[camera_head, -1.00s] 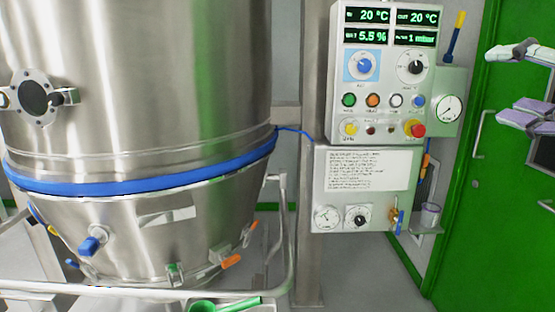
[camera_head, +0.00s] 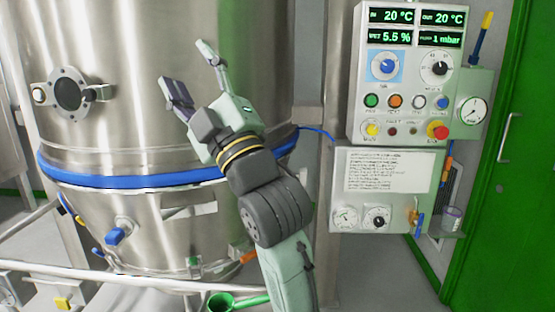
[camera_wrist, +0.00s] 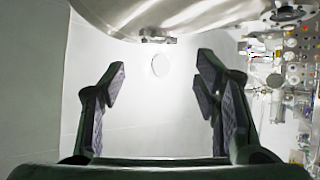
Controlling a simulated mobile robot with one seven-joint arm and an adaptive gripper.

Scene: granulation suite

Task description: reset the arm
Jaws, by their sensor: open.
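My gripper (camera_head: 194,82) is raised in front of the large steel vessel (camera_head: 150,120) in the head view. Its two fingers are spread, pointing up and to the left, and nothing is between them. In the wrist view my gripper (camera_wrist: 160,100) also shows both fingers wide apart and empty. The steel vessel's curved underside or edge crosses the top of the wrist view (camera_wrist: 165,15). I cannot tell how much space is between the fingers and the vessel wall.
A control panel (camera_head: 407,75) with displays and knobs stands right of my arm, with a lower gauge box (camera_head: 385,215). A green door (camera_head: 520,200) is at the far right. A green scoop (camera_head: 222,301) lies low, beside my forearm. Steel rails (camera_head: 130,281) run in front of the vessel.

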